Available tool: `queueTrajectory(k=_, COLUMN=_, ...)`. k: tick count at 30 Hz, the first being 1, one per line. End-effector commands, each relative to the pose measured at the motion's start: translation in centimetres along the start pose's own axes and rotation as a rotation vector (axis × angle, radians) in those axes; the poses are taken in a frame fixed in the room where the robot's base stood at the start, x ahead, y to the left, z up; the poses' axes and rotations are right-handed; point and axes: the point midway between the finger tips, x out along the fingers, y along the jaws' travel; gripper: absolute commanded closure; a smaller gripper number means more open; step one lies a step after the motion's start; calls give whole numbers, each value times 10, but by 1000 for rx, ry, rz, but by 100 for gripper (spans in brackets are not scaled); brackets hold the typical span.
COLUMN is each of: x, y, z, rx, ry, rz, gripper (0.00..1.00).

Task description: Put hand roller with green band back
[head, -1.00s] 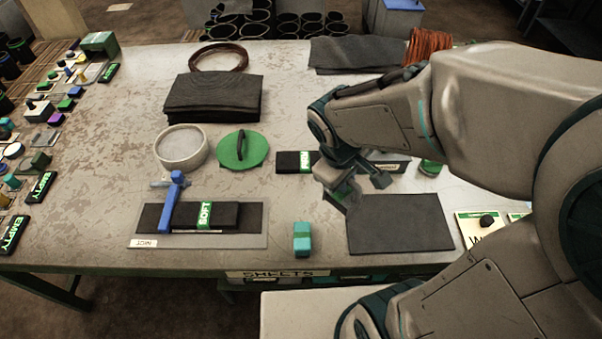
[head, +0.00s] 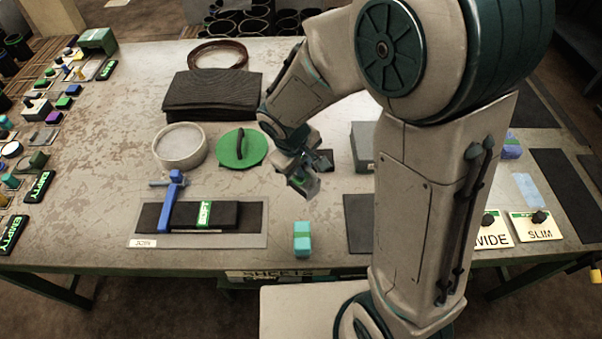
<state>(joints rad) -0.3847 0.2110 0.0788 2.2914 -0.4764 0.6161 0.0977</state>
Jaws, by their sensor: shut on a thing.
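My gripper (head: 303,183) hangs over the middle of the table, tilted down, to the right of the round green disc. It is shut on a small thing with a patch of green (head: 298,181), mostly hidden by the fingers. I cannot tell for sure that this is the hand roller with the green band. No other hand roller can be made out clearly. A dark piece (head: 325,158) shows just behind the gripper, and a grey block (head: 362,143) stands to its right, partly behind my arm.
A teal block (head: 302,240) stands at the front. WIDE (head: 491,229) and SLIM (head: 537,226) plates are right. My arm hides much of the right side.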

Motion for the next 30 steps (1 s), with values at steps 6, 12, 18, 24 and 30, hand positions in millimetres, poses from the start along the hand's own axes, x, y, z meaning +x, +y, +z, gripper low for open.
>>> queueTrajectory(k=6, x=16, y=-5, z=-3, rx=-2, ry=-4, rz=-1, gripper=100)
queueTrajectory(k=12, x=39, y=-11, z=-3, rx=-2, ry=-3, rz=0, gripper=100)
queueTrajectory(k=18, x=41, y=-11, z=-4, rx=0, ry=1, rz=0, gripper=100)
queueTrajectory(k=24, x=44, y=-12, z=-4, rx=0, ry=0, rz=0, gripper=100)
queueTrajectory(k=30, x=44, y=-12, z=-3, rx=0, ry=0, rz=0, gripper=64)
